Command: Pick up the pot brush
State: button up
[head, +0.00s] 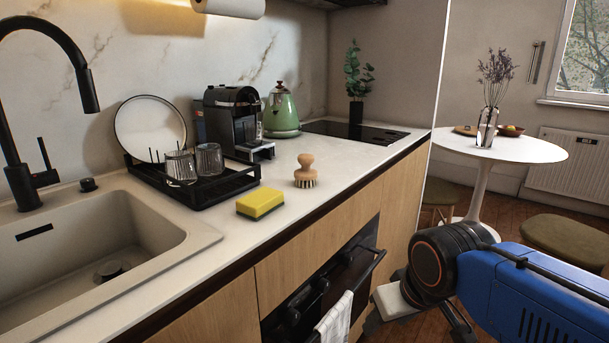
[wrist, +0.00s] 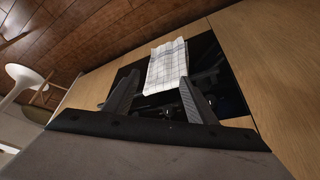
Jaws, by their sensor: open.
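The pot brush (head: 305,172) stands upright on the pale countertop, bristles down, with a round wooden knob on top. It is right of the yellow sponge and near the counter's front edge. My gripper (wrist: 160,95) is open and empty in the wrist view. It faces the oven front and the hanging towel, low in front of the cabinets. In the head view my blue arm is at the lower right, below the counter and well apart from the brush. The brush does not show in the wrist view.
A yellow sponge (head: 260,203) lies left of the brush. A black dish rack (head: 205,190) with glasses, a coffee machine (head: 236,122) and a green kettle (head: 281,112) stand behind. A checked towel (wrist: 167,66) hangs on the oven handle. Counter right of the brush is clear.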

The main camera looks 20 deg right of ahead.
jog(key=shift+o, duration=0.5)
notch_tip(320, 180, up, 40)
jog(key=m+g+h, duration=0.1)
jog(key=m+g, duration=0.3)
jog(key=m, duration=0.5)
send_over(306, 156)
jog(key=f, duration=1.1)
jog(key=w+f, duration=0.1)
jog(key=f, duration=0.4)
jog(key=shift+d+f, duration=0.15)
jog(key=shift+f, duration=0.25)
jog(key=c, duration=1.2)
jog(key=shift+r, duration=0.1)
jog(key=shift+c, duration=0.2)
notch_tip(306, 156, up, 10)
jog(key=shift+f, duration=0.1)
